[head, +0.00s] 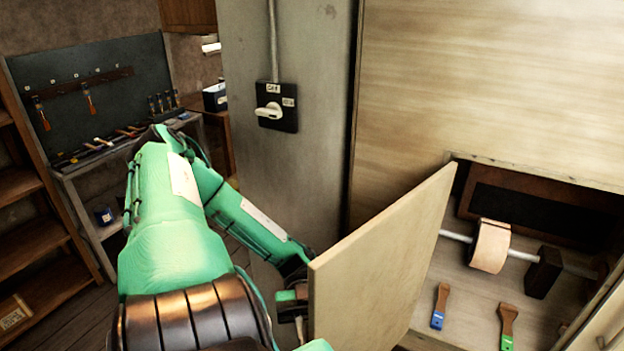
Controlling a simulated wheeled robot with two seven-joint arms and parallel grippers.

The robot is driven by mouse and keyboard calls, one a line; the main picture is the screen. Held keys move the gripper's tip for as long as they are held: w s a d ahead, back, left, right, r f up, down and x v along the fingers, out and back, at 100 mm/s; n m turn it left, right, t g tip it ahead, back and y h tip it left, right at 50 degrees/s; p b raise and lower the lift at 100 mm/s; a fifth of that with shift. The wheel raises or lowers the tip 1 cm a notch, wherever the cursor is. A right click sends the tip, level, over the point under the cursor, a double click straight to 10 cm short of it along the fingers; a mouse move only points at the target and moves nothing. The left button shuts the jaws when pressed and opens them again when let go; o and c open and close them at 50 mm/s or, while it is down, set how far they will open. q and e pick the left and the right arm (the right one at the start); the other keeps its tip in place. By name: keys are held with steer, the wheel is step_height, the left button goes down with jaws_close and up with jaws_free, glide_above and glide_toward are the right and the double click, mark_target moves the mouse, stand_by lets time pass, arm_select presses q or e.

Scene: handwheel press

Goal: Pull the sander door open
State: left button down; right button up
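The sander door (385,265) is a pale wooden panel in the lower middle of the head view. It stands swung out from the cabinet front, and the compartment behind it shows. Inside the compartment are a drum on a metal shaft (490,246) and a dark block (543,272). My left arm comes in from the left and reaches to the door's outer left edge. My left gripper (292,297) is at that edge, mostly hidden behind the door and my arm, so its fingers cannot be made out. My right gripper is not in view.
Two brushes, one blue-tipped (440,306) and one green-tipped (507,325), lie on the compartment floor. A grey panel (300,180) with a black switch box (277,108) stands left of the cabinet. A tool bench (85,175) and shelves (30,240) are at the far left.

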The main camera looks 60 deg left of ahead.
arm_select(q)
steer(key=c, duration=1.8)
jaws_free()
steer(key=shift+a+f, duration=0.1)
steer(key=shift+a, duration=0.15)
steer(key=b+v, duration=0.5)
steer(key=v, duration=0.8)
steer(key=shift+w+a, duration=0.2)
